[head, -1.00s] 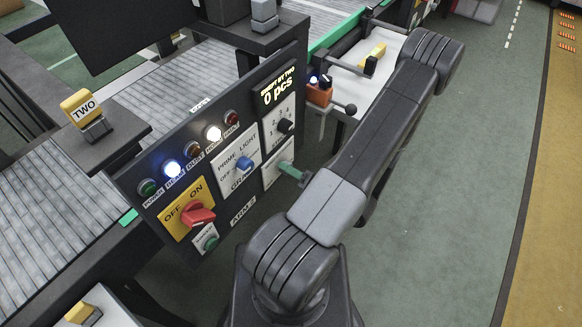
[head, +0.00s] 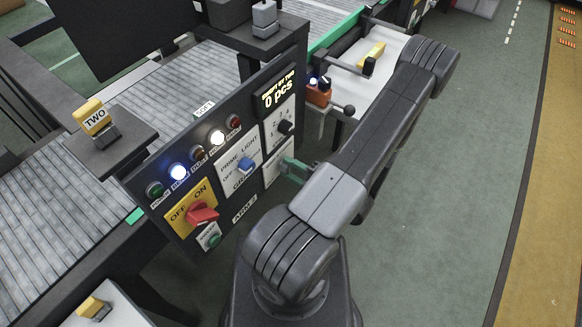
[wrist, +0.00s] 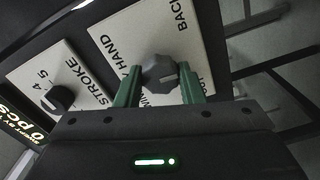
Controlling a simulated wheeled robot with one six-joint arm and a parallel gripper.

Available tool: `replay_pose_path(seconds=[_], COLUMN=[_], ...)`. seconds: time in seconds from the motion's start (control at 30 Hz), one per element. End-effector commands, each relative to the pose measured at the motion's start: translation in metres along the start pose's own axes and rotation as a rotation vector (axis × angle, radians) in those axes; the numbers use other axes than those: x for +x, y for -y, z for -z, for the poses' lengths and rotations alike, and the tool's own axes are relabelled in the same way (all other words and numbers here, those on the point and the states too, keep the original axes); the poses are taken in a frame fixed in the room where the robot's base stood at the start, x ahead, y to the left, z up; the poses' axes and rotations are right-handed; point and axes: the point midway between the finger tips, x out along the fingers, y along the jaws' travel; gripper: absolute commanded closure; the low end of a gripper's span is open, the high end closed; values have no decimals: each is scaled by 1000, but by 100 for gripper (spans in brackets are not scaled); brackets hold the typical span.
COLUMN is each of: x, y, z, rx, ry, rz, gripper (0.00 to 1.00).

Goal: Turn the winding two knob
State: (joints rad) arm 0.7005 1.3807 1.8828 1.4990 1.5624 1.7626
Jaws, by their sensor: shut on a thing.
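The grey knob (wrist: 160,72) sits on a white plate (wrist: 128,35) on the panel in the wrist view. The plate's lettering shows HAND, BACK and part of a word starting WIN; the rest is hidden. My gripper (wrist: 159,80) has its green fingers on either side of the knob and is shut on it. The knob's pale mark points to the lower right. In the head view my gripper (head: 294,170) reaches the panel's right side, and the knob itself is hidden there.
A black stroke knob (wrist: 60,98) is beside the plate. An orange box (head: 318,94) stands beyond. Green floor (head: 450,200) is open on the right.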

Motion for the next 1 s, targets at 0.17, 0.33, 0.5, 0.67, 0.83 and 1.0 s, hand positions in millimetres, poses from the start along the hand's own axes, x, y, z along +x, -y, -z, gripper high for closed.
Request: replay_pose_path(seconds=[0.17,0.33,0.5,0.67,0.83,1.0], x=[0,0,0,0,0,0], y=[0,0,0,1,1,0], z=[0,-1,-1,-1,-1,0], rx=[74,111,123,124,123,123], ry=[2,2,2,2,2,1], rz=[0,1,1,1,1,1], gripper=[88,88,88,88,61,43])
